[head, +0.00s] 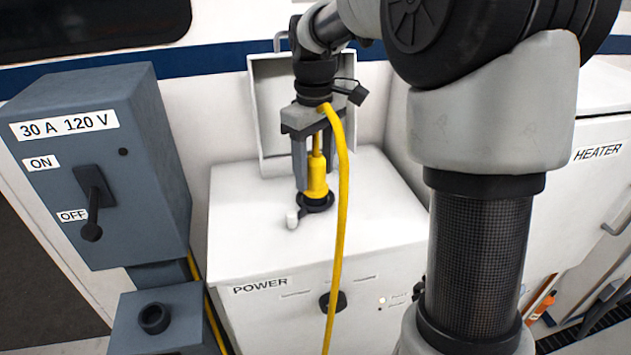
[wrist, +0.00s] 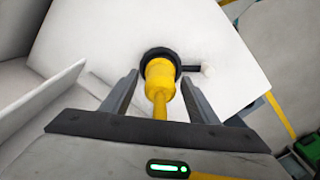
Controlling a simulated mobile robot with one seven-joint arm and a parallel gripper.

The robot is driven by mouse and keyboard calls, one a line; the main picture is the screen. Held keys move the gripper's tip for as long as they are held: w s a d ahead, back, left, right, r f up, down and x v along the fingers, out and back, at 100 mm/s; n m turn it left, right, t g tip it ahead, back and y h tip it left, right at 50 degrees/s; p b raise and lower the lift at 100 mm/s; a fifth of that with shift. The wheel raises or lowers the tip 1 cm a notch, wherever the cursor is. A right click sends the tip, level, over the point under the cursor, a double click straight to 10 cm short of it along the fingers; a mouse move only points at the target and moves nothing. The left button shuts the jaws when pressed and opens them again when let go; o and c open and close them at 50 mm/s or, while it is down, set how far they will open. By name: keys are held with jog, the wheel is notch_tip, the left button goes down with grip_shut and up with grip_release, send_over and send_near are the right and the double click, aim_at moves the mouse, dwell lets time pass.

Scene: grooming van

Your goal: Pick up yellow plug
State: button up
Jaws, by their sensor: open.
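The yellow plug (head: 316,178) stands upright in a round black socket (head: 316,203) on top of the white power cabinet. A yellow cable runs up from the plug and loops down past the cabinet front. My gripper (head: 313,188) is above the socket with its fingers open on either side of the plug. In the wrist view, the plug (wrist: 160,78) sits between the two fingers (wrist: 155,95), with a visible gap on each side. The socket (wrist: 161,56) shows around the plug's far end.
The white power cabinet (head: 240,243) has an open lid (head: 270,110) behind the socket. A small pale knob on a black lever (head: 292,219) lies beside the socket. A grey switch box (head: 150,150) stands left, its handle near OFF. A heater cabinet (head: 600,130) is right.

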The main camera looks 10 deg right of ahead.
jog(key=shift+f, duration=0.45)
jog(key=shift+r, duration=0.1)
grip_shut()
notch_tip(320, 180, up, 11)
jog(key=p, duration=0.3)
notch_tip(320, 180, up, 3)
jog(key=p, duration=0.3)
jog(key=shift+r, duration=0.2)
jog(key=shift+p, duration=0.45)
